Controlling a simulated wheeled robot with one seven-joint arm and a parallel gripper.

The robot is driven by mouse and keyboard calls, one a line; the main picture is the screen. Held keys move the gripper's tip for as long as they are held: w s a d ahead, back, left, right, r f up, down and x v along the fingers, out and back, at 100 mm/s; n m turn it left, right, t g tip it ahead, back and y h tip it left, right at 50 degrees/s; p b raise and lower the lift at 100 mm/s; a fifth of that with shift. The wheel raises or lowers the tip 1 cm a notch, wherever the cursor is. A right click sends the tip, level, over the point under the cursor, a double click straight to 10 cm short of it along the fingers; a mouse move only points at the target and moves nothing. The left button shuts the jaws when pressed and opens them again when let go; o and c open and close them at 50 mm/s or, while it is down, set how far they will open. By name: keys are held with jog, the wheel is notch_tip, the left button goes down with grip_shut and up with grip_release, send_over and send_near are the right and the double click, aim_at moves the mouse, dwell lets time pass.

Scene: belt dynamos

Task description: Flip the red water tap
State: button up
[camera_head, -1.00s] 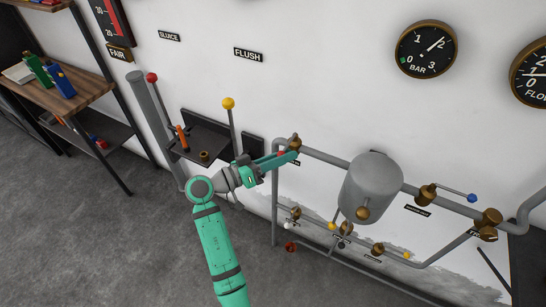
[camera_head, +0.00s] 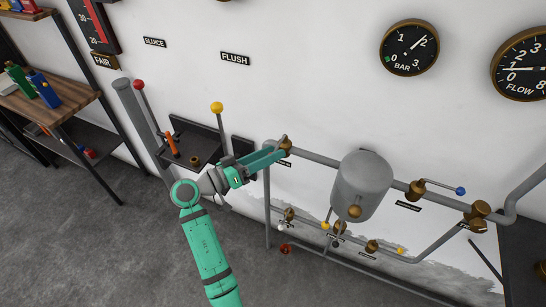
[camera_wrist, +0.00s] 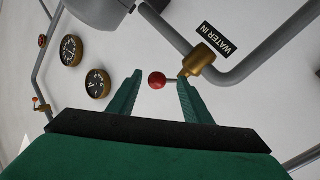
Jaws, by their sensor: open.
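The red water tap's round red knob (camera_wrist: 157,80) shows in the wrist view on a short lever that runs to the brass valve body (camera_wrist: 199,62). A black label reading WATER IN sits beside the valve. My gripper (camera_wrist: 160,77) is open, with one green finger on each side of the knob; the right fingertip is close to the lever and valve, and I cannot tell if it touches. In the head view my gripper (camera_head: 282,151) reaches the brass valve (camera_head: 286,146) at the pipe's left bend, and the red knob is hidden behind the fingers.
A grey tank (camera_head: 362,188) and a blue-knobbed valve (camera_head: 460,191) lie right along the pipe. Yellow-knobbed (camera_head: 217,108) and red-knobbed (camera_head: 139,85) levers stand to the left, by a dark shelf (camera_head: 205,139). Smaller valves sit on lower pipes. The floor in front is clear.

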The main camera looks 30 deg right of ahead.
jog(key=shift+s+d+f, duration=0.1)
jog(key=shift+d+f, duration=0.05)
jog(key=shift+d, duration=0.05)
jog(key=s+a, duration=0.1)
jog(key=a, duration=0.9)
jog(key=shift+a, duration=0.4)
